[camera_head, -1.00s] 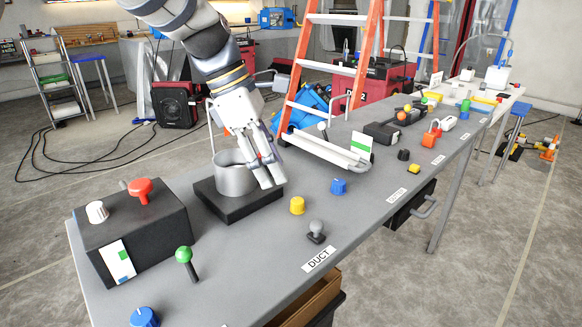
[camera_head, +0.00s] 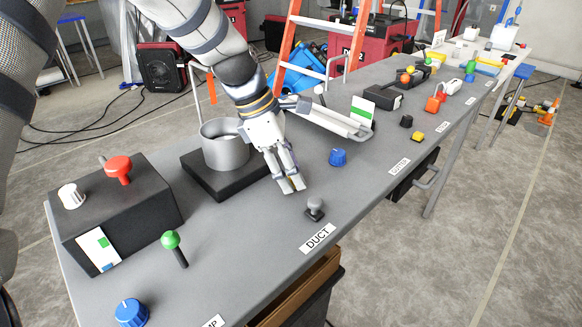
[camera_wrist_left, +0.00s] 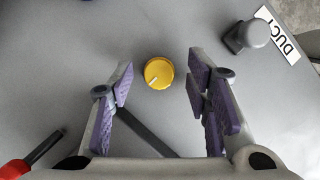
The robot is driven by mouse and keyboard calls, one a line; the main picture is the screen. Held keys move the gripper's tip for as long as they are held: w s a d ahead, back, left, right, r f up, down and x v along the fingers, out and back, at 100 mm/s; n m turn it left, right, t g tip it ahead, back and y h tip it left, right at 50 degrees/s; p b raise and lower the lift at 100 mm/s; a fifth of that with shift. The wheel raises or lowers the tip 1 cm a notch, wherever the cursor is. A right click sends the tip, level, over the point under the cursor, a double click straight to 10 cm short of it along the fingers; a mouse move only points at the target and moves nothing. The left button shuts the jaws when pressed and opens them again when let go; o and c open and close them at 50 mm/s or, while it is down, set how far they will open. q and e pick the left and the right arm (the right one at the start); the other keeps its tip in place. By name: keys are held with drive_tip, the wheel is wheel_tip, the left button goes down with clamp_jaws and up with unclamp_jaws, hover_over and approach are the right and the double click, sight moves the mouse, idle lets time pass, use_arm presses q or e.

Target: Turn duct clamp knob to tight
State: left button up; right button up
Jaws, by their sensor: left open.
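My left gripper (camera_head: 291,187) reaches down over the table beside the duct. Its open fingers hide the yellow knob in the head view. In the left wrist view the yellow knob (camera_wrist_left: 158,73) lies between and slightly beyond the two purple-padded fingers, apart from both. A pale pointer line on it runs toward the lower left. The grey round duct (camera_head: 226,147) stands on a black base (camera_head: 215,184), left of the gripper. A small grey-topped knob (camera_head: 314,208) stands by the DUCT label (camera_head: 318,238); it also shows in the left wrist view (camera_wrist_left: 247,36). My right gripper is not seen.
A black box (camera_head: 125,213) with red and white knobs, a green-topped lever (camera_head: 171,241) and a blue knob (camera_head: 131,312) are at left. Another blue knob (camera_head: 338,157) and a tray (camera_head: 335,122) lie beyond the gripper. The table's front edge is close.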

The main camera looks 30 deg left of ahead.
use_arm(q)
clamp_jaws()
